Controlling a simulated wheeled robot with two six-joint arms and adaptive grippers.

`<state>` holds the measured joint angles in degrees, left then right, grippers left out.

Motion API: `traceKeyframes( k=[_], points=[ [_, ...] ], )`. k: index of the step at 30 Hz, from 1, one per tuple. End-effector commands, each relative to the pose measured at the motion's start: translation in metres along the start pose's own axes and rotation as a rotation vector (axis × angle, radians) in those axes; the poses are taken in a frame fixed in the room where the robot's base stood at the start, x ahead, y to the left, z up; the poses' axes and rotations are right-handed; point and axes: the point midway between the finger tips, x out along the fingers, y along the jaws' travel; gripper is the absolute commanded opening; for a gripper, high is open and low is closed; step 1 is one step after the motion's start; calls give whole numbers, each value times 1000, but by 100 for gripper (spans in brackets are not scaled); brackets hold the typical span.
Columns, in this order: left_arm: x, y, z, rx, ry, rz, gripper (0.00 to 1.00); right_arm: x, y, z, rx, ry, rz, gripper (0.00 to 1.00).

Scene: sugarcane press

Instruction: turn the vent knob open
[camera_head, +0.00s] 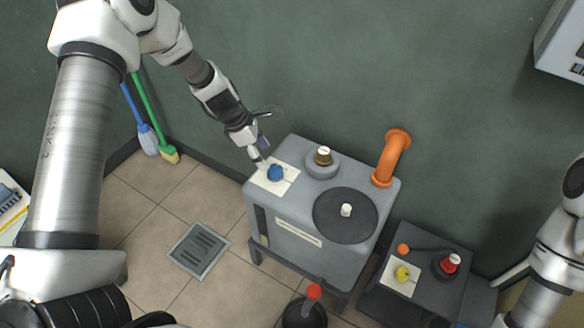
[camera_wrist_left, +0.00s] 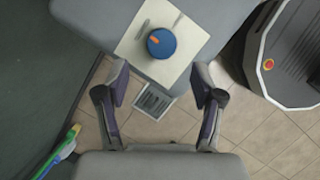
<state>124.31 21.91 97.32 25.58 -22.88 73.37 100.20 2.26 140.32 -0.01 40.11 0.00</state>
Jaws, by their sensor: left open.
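A round blue knob (camera_head: 275,173) sits on a white square plate (camera_head: 291,174) at the left end of the grey machine's top. No label on it can be read, so I cannot confirm that it is the vent knob. In the left wrist view the blue knob (camera_wrist_left: 161,43) has an orange mark on its top, pointing to the upper left. My left gripper (camera_head: 260,159) is just beside the knob's upper left in the head view. In the left wrist view its two fingers (camera_wrist_left: 161,88) are apart and empty, with the knob ahead of them. My right gripper is not visible.
A lower unit (camera_head: 433,279) with yellow and red knobs stands to the right. A green wall is behind.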

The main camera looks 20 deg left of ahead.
Motion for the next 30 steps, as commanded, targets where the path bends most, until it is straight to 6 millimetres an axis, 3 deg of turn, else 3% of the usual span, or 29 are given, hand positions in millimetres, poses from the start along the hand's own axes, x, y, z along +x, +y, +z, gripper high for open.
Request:
traceKeyframes(
  k=[5,15,24,25,30],
  points=[
    [8,4,2,6,-8,15,68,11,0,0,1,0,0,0],
    [69,4,3,8,-6,14,68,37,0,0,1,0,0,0],
    [74,4,4,8,-7,14,68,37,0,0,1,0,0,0],
    [74,4,4,9,-7,14,64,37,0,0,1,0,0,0],
    [74,4,4,9,-6,14,7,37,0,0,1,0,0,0]
  ],
)
